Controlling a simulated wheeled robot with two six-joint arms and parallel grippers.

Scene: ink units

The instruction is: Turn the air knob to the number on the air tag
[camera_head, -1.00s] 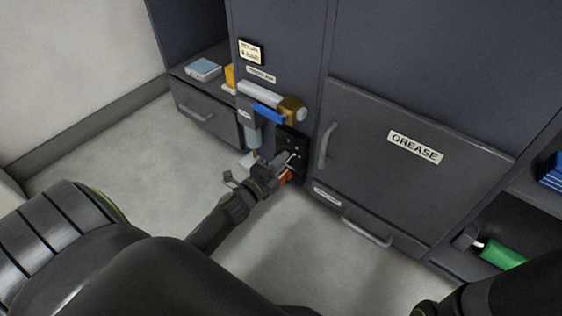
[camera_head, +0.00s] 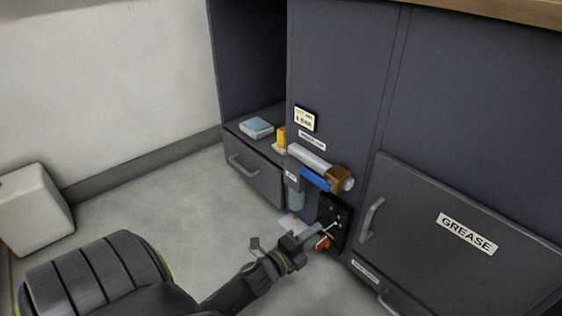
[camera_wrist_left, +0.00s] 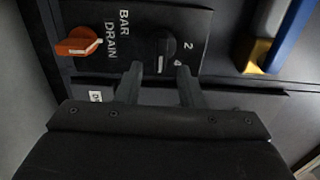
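The air knob (camera_wrist_left: 160,44) is a dark round knob on a black panel (camera_wrist_left: 205,28), with a short pale mark on its lower side in the left wrist view. Printed numbers 2 and 4 stand to its right; other numbers are hidden or not readable. The air tag (camera_head: 304,119) is a pale plate on the cabinet front; its lower line ends in BAR, its digit looks like 4 but is blurred. My left gripper (camera_wrist_left: 158,70) is open, its fingertips either side of the knob's lower edge; I cannot tell if they touch. My right gripper is out of view.
An orange drain handle (camera_wrist_left: 78,43) sits left of the knob in the wrist view. Above the panel are a grey cylinder (camera_head: 312,158) with a brass end and a blue handle (camera_head: 315,179). The GREASE door (camera_head: 468,232) is to the right. Open floor (camera_head: 170,195) lies left.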

